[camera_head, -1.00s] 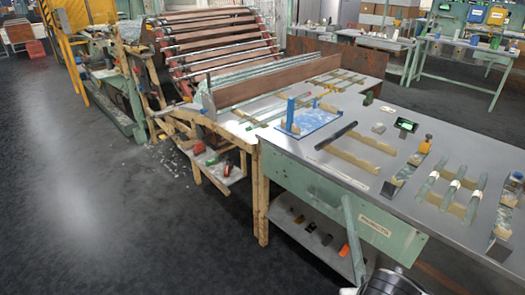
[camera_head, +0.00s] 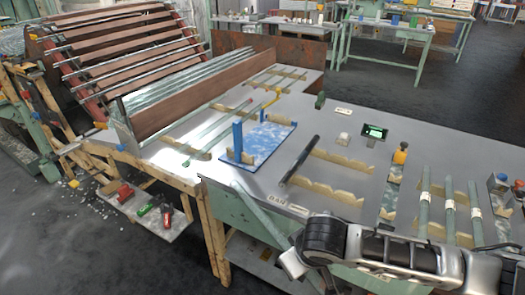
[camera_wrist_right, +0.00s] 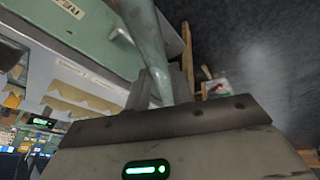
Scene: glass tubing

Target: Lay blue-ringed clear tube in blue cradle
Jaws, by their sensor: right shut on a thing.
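My right gripper (camera_head: 292,262) is at the bottom of the head view, in front of the table's near edge. It is shut on a clear greenish tube (camera_head: 262,216), which slants up and left from the jaws. The tube also rises between the fingers in the right wrist view (camera_wrist_right: 146,38); I cannot make out a blue ring on it. The blue cradle (camera_head: 278,131) is a blue board on the table with upright blue posts and notched pale rests. No tube lies across its rests. The held tube is apart from it, nearer me. My left gripper is out of view.
A dark rod (camera_head: 300,160) lies on notched wooden rests right of the cradle. Several tubes with white labels (camera_head: 449,208) lie on rests farther right. Long thin glass rods (camera_head: 218,130) lie left of the cradle. A small green-lit display (camera_head: 375,132) stands behind.

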